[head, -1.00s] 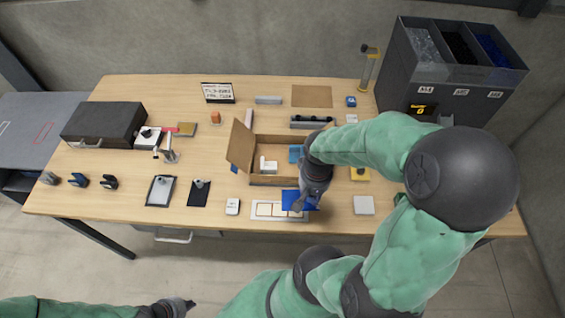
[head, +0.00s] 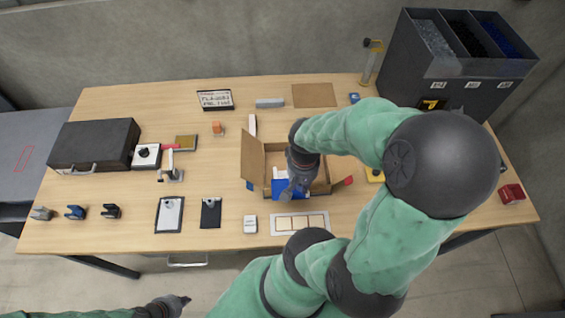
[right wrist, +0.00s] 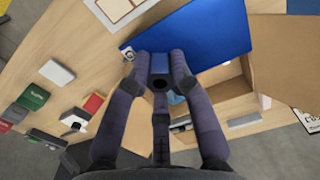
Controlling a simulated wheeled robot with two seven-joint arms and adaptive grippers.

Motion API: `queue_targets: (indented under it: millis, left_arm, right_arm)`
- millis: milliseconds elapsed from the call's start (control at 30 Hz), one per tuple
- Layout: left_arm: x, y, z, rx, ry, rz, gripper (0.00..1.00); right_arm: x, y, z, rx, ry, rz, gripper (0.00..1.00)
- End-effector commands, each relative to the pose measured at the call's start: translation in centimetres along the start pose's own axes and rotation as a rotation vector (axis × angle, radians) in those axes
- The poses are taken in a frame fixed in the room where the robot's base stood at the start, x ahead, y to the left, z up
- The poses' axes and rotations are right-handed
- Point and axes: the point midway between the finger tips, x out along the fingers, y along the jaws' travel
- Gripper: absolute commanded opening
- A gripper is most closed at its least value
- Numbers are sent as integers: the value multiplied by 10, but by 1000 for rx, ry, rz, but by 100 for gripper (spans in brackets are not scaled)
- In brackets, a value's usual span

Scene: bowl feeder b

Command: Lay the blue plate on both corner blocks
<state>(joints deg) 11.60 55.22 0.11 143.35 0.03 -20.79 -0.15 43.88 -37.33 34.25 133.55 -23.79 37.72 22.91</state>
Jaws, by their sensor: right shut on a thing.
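The blue plate (head: 292,190) is held by my right gripper (head: 295,186) over the front of the open wooden box (head: 319,182). In the right wrist view the plate (right wrist: 205,38) lies in front of my right gripper (right wrist: 160,58), which is shut on its near edge. A white block (head: 279,173) shows inside the box behind the plate; the plate and my arm hide most of the interior. I cannot make out both corner blocks. My left gripper (head: 182,301) is at the bottom left, away from the table; its jaws are too small to read.
The box's flap (head: 253,160) stands up at its left. A white tray with framed squares (head: 300,222) lies at the table front. A white device (head: 250,223) and clipboards (head: 170,213) lie left of it. A dark bin unit (head: 455,65) stands at the back right.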

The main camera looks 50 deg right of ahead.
Motion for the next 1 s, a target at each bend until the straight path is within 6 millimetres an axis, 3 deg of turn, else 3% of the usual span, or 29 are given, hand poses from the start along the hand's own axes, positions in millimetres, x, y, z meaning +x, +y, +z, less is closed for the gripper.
queue_targets:
  millis: [167, 567, 700, 1000]
  left_arm:
    - [4, -1, 1, 0, -3, 0, 0]
    - [17, -6, 1, 0, -2, 0, 0]
    - [24, -9, 0, 0, -2, 0, 0]
    - [29, -10, 0, 0, -2, 0, 0]
  right_arm:
    - [7, 4, -14, 3, -2, 1, 0]
    - [44, 24, -90, 3, -3, 1, 0]
    - [70, 29, -108, 2, -4, 0, 0]
    - [94, 34, -130, 0, 0, 0, 0]
